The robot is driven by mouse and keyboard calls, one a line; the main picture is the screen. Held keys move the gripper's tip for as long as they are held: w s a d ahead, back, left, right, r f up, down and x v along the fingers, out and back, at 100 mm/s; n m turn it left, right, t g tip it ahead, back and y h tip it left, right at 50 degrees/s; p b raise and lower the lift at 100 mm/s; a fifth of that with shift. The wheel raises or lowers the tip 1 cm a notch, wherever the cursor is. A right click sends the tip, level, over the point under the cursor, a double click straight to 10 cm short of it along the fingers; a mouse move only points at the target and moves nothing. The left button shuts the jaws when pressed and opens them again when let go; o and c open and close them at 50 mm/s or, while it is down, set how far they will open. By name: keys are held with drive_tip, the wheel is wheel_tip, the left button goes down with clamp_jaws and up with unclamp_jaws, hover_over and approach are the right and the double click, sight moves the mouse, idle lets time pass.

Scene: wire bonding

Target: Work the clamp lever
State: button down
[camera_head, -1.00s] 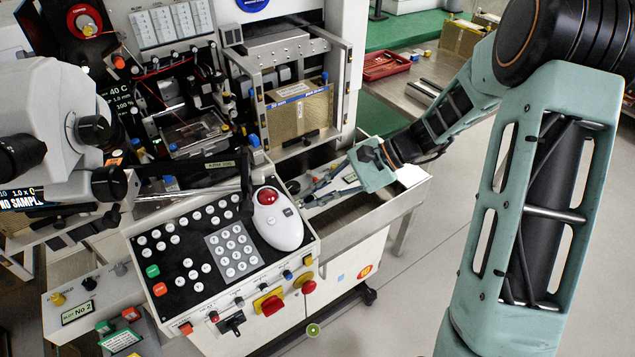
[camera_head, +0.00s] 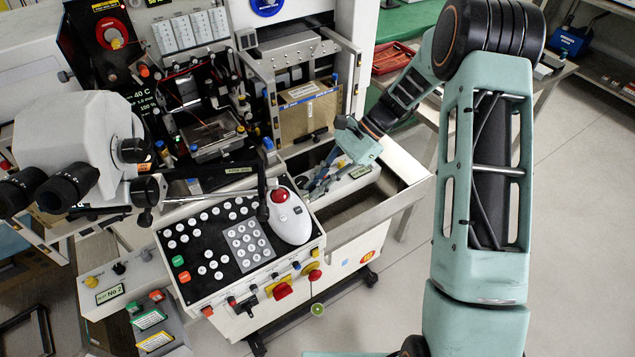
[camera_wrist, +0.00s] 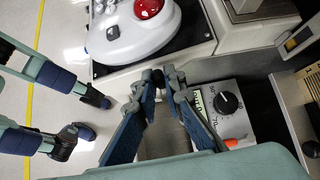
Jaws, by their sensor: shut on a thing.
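My gripper (camera_head: 318,182) is beside the white trackball unit (camera_head: 290,222), over the shelf at the machine's right front. In the wrist view, my gripper's blue fingers (camera_wrist: 159,88) come together at their tips around a small dark knob (camera_wrist: 158,75), which I take to be the end of the clamp lever. The fingers hide most of the lever, so I cannot tell its angle. The knob is just below the trackball unit (camera_wrist: 140,35) in that view.
A pale box with a black dial (camera_wrist: 228,103) and an orange-tipped switch (camera_wrist: 231,143) is close to my fingers' right. The keypad panel (camera_head: 215,245) and a black microscope arm (camera_head: 262,190) are left of my gripper. Open floor (camera_head: 575,250) lies right.

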drive_tip(key=shift+w+r, duration=0.1)
drive_tip(key=c, duration=2)
unclamp_jaws()
drive_tip(key=v, duration=1.2)
